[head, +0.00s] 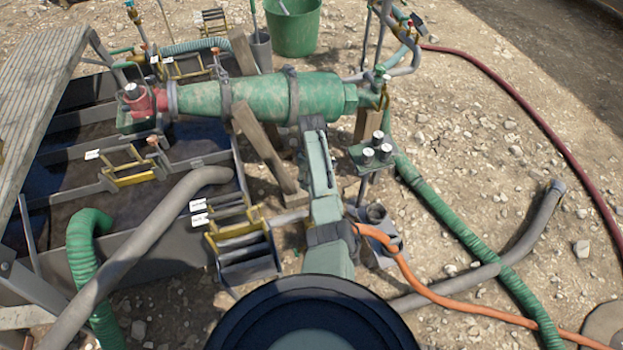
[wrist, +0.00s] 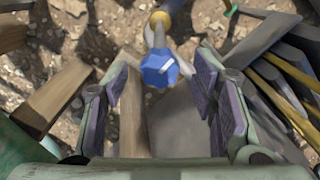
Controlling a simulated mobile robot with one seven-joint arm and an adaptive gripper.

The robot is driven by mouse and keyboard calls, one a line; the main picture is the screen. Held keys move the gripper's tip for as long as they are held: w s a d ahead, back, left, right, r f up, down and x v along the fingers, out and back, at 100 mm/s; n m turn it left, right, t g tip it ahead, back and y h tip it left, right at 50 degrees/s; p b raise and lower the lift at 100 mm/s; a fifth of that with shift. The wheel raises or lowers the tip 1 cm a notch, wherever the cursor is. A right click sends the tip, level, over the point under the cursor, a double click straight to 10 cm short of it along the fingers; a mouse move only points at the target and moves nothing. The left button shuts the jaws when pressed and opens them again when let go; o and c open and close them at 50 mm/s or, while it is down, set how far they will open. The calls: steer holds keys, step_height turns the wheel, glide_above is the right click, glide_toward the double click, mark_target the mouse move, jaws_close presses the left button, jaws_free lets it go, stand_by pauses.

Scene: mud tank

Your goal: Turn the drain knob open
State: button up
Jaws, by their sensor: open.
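The knob shows just beyond the gap between the fingers, near the middle, and I see no contact. In the head view my arm reaches up the middle of the picture, and I cannot make out the fingers or the blue knob there.
A large green cylinder (head: 315,98) lies across the head view beyond my arm. Wooden props (head: 262,150) stand below it. A grey tank (head: 110,245) with several bays is at left. An orange hose (head: 440,297) and a green hose (head: 440,215) run over stony ground at right.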

step_height(320, 180, up, 11)
stand_by(0.3)
stand_by(0.4)
